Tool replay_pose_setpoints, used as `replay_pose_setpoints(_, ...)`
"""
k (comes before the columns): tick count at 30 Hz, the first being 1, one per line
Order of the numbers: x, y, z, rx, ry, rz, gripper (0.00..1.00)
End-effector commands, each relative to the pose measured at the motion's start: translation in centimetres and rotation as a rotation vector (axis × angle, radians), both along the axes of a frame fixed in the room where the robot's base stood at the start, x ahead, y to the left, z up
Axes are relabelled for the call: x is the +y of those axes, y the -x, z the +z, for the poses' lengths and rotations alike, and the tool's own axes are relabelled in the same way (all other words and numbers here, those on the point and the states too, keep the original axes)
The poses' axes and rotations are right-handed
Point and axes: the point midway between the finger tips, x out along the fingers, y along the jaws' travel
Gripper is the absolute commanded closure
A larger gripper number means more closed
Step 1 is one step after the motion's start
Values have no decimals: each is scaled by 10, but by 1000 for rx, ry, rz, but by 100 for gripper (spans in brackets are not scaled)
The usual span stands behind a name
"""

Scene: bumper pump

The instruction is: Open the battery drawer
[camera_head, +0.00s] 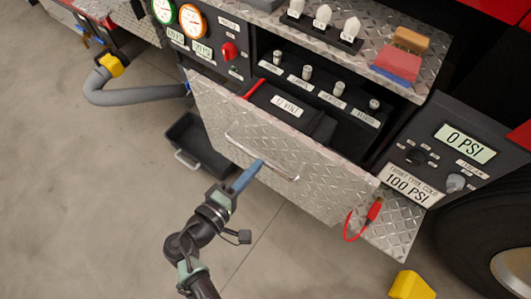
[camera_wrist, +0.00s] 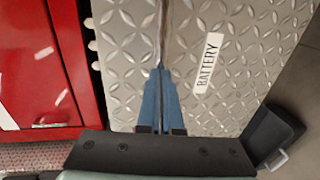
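The battery drawer (camera_head: 300,160) has a diamond-plate front and stands pulled out from the truck. A black battery marked 12 VOLT (camera_head: 285,108) shows inside it. A metal bar handle (camera_head: 283,175) runs along the drawer front. My gripper (camera_head: 260,164) has its blue fingers at the middle of this bar. In the wrist view, the fingers (camera_wrist: 160,72) are close together around the handle bar (camera_wrist: 164,25), with the drawer front (camera_wrist: 225,85) and its BATTERY label (camera_wrist: 208,62) behind. The exact contact is partly hidden by the fingers.
A black tray (camera_head: 195,145) lies on the floor left of the drawer. A red cable clamp (camera_head: 374,210) hangs at its right end. A pressure panel (camera_head: 440,160), a tyre (camera_head: 490,235) and a yellow block (camera_head: 410,285) are at right. The floor at lower left is clear.

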Motion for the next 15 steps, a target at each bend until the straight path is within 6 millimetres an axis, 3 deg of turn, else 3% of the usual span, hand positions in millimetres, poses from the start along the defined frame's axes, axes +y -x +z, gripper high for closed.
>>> replay_pose_setpoints(2, -1, 2, -10, 23, -5, 3, 93)
replay_pose_setpoints(9, -4, -2, -5, 10, -6, -5, 50)
replay_pose_setpoints(15, -3, -2, -4, 9, -6, -4, 48)
